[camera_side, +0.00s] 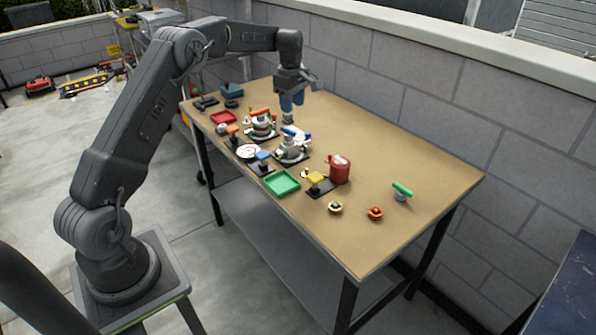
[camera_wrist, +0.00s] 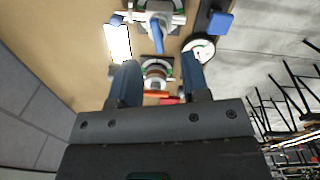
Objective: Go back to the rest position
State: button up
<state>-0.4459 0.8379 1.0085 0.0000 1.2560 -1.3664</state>
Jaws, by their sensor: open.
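My gripper (camera_side: 290,101) hangs above the far part of the brown table (camera_side: 420,160), fingers pointing down. In the wrist view its two blue-grey fingers (camera_wrist: 160,82) stand apart with nothing held between them. Below and beyond the fingertips is a round fixture with an orange-handled part (camera_wrist: 156,72), which also shows in the side view (camera_side: 262,122). A second fixture with blue and white parts (camera_side: 292,145) stands nearer the camera in the side view.
A green tray (camera_side: 282,183), a red tray (camera_side: 223,117), a red canister (camera_side: 340,169), a white dial (camera_side: 248,152) and a green-handled part (camera_side: 402,190) sit on the table. A block wall (camera_side: 400,70) runs behind it. The table's right part is mostly clear.

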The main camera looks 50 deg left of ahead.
jog(key=s+d+r+m+t, duration=0.3)
jog(key=s+d+r+m, duration=0.7)
jog(key=s+d+r, duration=0.45)
jog(key=s+d+f+m+t, duration=0.1)
jog(key=s+d+m, duration=0.4)
jog(key=s, duration=0.4)
jog(key=s+d+f+m+t, duration=0.1)
jog(key=s+d+m, duration=0.4)
jog(key=s, duration=0.5)
jog(key=shift+s+d+f+m, duration=0.3)
jog(key=shift+d+f+m, duration=0.15)
jog(key=shift+f, duration=0.25)
